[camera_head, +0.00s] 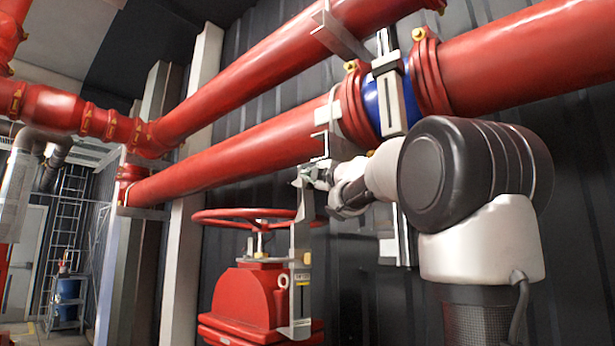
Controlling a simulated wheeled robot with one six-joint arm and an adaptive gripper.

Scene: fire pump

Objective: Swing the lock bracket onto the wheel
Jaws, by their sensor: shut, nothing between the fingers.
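The red handwheel (235,214) sits level on a stem above the red valve body (245,298). The lock bracket (300,255) is an upright grey metal plate with a small yellow label, at the right side of the wheel. Its upper part rises past the right of the wheel rim; I cannot tell whether they touch. My gripper (306,179) is small in view, just above or beside the bracket's top end, right of and above the wheel. It is shut and holds nothing. I cannot tell whether its fingertips touch the bracket.
Thick red pipes (235,157) run across above the wheel, close over my gripper. A blue coupling (376,100) with grey pipe supports is at the upper right. A dark ribbed wall (350,270) stands behind. A blue drum (68,290) and ladder rack are far left.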

